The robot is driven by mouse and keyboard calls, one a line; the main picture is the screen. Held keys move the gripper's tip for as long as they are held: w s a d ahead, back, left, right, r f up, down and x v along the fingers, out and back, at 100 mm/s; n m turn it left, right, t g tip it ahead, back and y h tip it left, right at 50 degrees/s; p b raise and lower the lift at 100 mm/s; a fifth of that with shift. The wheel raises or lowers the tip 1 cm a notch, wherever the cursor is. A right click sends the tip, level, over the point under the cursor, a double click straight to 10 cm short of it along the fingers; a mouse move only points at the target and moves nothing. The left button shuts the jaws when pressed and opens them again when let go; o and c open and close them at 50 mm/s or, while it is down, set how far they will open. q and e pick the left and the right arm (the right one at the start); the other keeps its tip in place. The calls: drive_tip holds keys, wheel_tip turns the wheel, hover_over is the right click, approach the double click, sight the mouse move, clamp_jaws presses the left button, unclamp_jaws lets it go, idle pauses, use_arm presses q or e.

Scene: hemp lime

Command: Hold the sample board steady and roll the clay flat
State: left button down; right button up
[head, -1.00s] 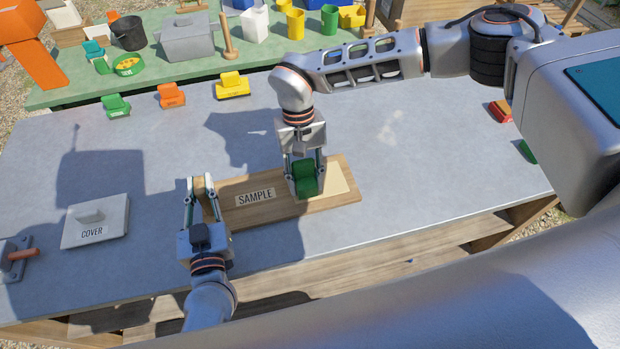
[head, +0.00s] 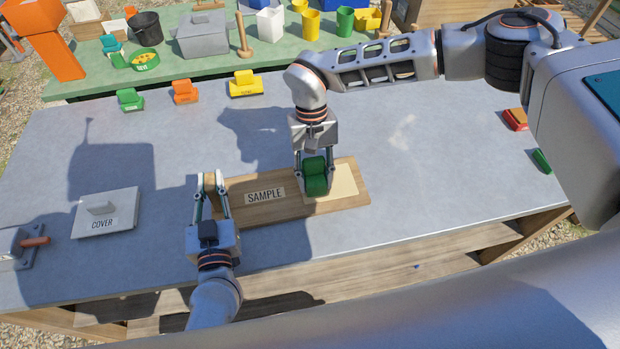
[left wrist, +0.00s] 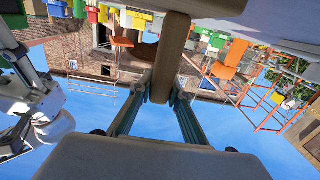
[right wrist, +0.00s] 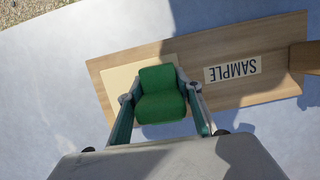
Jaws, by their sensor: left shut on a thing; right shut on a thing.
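The wooden sample board (head: 235,208), with a white SAMPLE label, lies flat on the grey table. A thin cream clay sheet (head: 345,186) covers its right part; it also shows in the right wrist view (right wrist: 118,84). My left gripper (head: 209,190) is shut on the wooden handle (head: 209,180) at the board's left end. This handle fills the middle of the left wrist view (left wrist: 170,60).
A white COVER block (head: 105,212) and a clamp-like fixture (head: 18,248) are at the left. Green (head: 130,99), orange (head: 185,92) and yellow (head: 245,85) blocks line the back edge. A red block (head: 515,119) is at the right.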

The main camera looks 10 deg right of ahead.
sight(341, 189)
drive_tip(key=shift+d+f, duration=0.15)
drive_tip(key=shift+d, duration=4.3)
drive_tip(key=shift+a+r, duration=0.15)
drive_tip(key=shift+a, duration=1.05)
drive_tip(key=shift+a+r, duration=0.1)
drive_tip(key=shift+a, duration=1.05)
drive_tip(key=shift+s+a+f, duration=0.1)
drive_tip(key=shift+a+f, duration=0.1)
drive_tip(key=shift+a, duration=0.9)
drive_tip(key=shift+s+a+f, duration=0.1)
drive_tip(key=shift+a+f, duration=0.05)
drive_tip(key=shift+a, duration=2)
drive_tip(key=shift+d+r, duration=0.15)
drive_tip(key=shift+d, duration=1.65)
drive_tip(key=shift+d+f, duration=0.2)
drive_tip(key=shift+d, duration=1.7)
drive_tip(key=shift+s+d+r, duration=0.1)
drive_tip(key=shift+d, duration=0.9)
drive_tip(key=shift+s+d+r, duration=0.1)
drive_tip(key=shift+d, duration=0.9)
drive_tip(key=shift+a, duration=1.4)
drive_tip(key=shift+a+r, duration=0.1)
drive_tip(key=shift+a, duration=4.1)
drive_tip(key=shift+w+d+f, duration=0.15)
drive_tip(key=shift+w+f, duration=0.05)
drive_tip(key=shift+w, duration=0.15)
drive_tip(key=shift+w+d, duration=0.1)
drive_tip(key=shift+d, duration=1.15)
